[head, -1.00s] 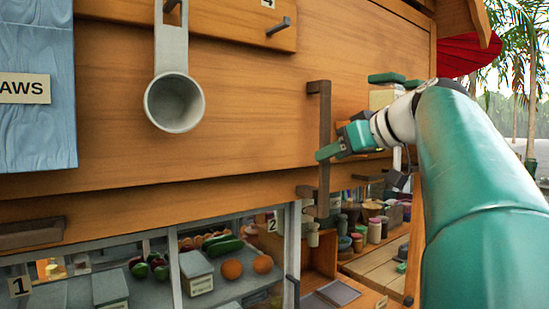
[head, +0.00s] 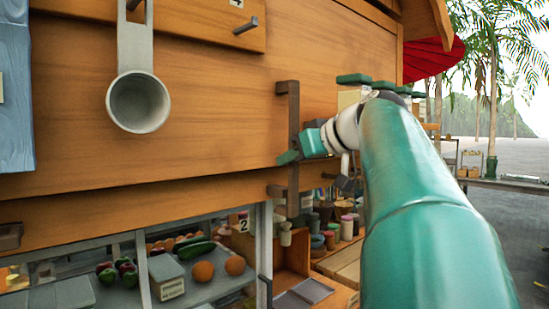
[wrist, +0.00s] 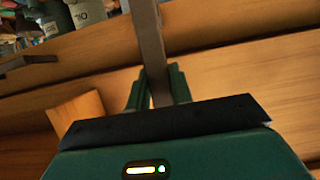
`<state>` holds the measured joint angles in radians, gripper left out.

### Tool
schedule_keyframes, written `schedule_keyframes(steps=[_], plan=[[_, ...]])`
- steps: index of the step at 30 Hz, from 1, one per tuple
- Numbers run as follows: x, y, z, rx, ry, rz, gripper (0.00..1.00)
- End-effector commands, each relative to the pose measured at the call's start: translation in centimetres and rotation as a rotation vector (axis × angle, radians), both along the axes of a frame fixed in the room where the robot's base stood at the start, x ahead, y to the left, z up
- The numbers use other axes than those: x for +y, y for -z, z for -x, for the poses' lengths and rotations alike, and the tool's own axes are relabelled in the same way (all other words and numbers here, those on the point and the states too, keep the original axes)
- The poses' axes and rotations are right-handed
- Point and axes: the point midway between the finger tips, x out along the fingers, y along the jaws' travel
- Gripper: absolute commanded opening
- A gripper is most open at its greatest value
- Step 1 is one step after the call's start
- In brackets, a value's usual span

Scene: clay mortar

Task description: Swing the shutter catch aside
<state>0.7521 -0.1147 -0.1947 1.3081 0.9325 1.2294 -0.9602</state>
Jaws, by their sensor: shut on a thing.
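A dark brown upright bar with short arms at its top and foot (head: 293,125), seemingly the shutter catch, stands against the wooden shutter panel (head: 200,90). Its foot reaches the beam below the panel. My gripper (head: 300,153) is at the bar's middle, reaching in from the right. In the wrist view, the bar (wrist: 149,35) passes between the two green fingers of my gripper (wrist: 157,75), which are shut on it. The bar looks upright in the head view. The dark palm edge hides part of the bar in the wrist view.
A grey ladle-like cup (head: 139,102) hangs on the panel at left, and a dark peg (head: 246,26) sticks out above. Below are a display with orange fruit (head: 202,271) and shelves of jars (head: 347,226). Open ground (head: 525,155) lies at right.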

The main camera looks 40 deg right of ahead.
Motion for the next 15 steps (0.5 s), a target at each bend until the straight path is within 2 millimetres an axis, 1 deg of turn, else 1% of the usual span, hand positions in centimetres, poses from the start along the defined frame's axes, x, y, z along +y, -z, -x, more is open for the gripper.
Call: schedule_keyframes(steps=[5, 9, 12, 15], plan=[[1.6, -0.1, 0.0, 0.002, -0.004, -0.106, 0.00], [3.6, -0.6, 0.1, 0.005, -0.005, -0.253, 0.00], [4.7, -0.9, 0.1, 0.008, -0.003, -0.344, 0.00], [5.4, -1.2, 0.2, 0.011, -0.001, -0.404, 0.00]])
